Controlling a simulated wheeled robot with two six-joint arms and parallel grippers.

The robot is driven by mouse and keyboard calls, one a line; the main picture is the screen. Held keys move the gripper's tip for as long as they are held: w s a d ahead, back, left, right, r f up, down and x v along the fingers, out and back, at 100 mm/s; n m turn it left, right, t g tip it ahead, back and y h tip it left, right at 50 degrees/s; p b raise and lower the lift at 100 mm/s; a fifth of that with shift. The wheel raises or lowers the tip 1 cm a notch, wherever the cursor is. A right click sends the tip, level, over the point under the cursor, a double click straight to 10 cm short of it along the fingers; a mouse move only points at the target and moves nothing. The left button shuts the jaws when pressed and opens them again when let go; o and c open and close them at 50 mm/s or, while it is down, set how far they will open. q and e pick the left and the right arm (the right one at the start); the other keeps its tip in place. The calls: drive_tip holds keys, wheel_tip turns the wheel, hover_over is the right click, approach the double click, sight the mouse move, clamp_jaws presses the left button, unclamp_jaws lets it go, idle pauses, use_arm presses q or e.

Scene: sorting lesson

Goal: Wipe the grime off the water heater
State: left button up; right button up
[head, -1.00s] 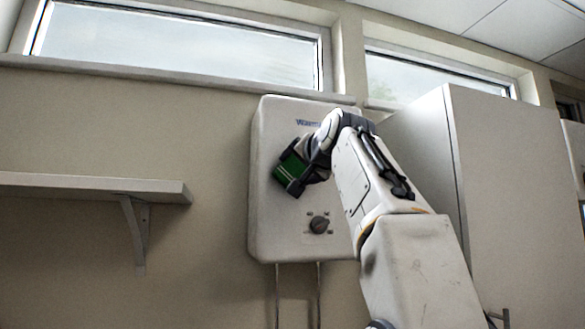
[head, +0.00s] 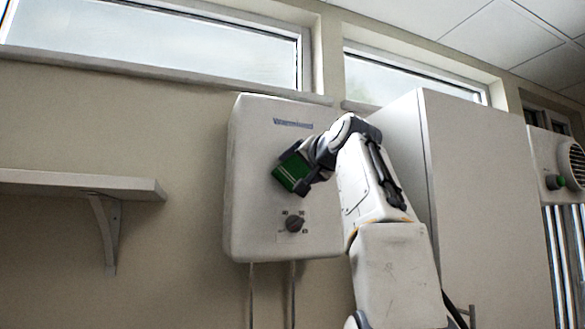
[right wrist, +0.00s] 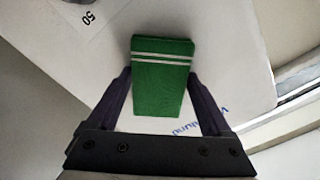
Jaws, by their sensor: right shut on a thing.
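The water heater (head: 252,190) is a white box on the wall with a blue name at its top and a dark dial (head: 293,223) low on its front. My right gripper (head: 303,170) is in front of the heater, above the dial, and is shut on a green pad (head: 291,174) with white stripes. The pad also shows between the fingers in the right wrist view (right wrist: 160,95), over the white front (right wrist: 225,45). I cannot tell if it touches the front. No grime is clear to see; my arm hides part of the right side. My left gripper is out of view.
A tall pale cabinet (head: 485,200) stands right of the heater, close to my arm. A white shelf (head: 80,184) juts out at the left. Windows (head: 190,45) run above. Two pipes (head: 292,290) drop below the heater. A unit with a round vent (head: 552,165) is at far right.

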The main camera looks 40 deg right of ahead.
sight(283, 168)
drive_tip(key=shift+s+d+f, duration=0.1)
drive_tip(key=shift+s+d, duration=0.15)
drive_tip(key=shift+d, duration=0.6)
drive_tip(key=shift+s+d+f, duration=0.1)
drive_tip(key=shift+s+d, duration=0.1)
drive_tip(key=shift+d, duration=0.6)
drive_tip(key=shift+a, duration=0.1)
drive_tip(key=shift+w+a+r, duration=0.1)
drive_tip(key=shift+w+a, duration=0.2)
drive_tip(key=shift+a, duration=0.75)
drive_tip(key=shift+w+a+f, duration=0.1)
drive_tip(key=shift+w+a, duration=0.2)
drive_tip(key=shift+a, duration=0.7)
drive_tip(key=shift+w+a+r, duration=0.1)
drive_tip(key=shift+w+a, duration=0.2)
drive_tip(key=shift+a, duration=0.75)
drive_tip(key=shift+w+a, duration=0.3)
drive_tip(key=shift+a, duration=0.9)
drive_tip(key=shift+w+a, duration=0.35)
drive_tip(key=shift+a, duration=0.8)
drive_tip(key=shift+w+a, duration=0.3)
drive_tip(key=shift+a, duration=0.9)
drive_tip(key=shift+s, duration=0.3)
drive_tip(key=shift+b+v, duration=0.95)
drive_tip(key=shift+v, duration=1.75)
drive_tip(key=shift+s+a, duration=0.1)
drive_tip(key=shift+s, duration=0.05)
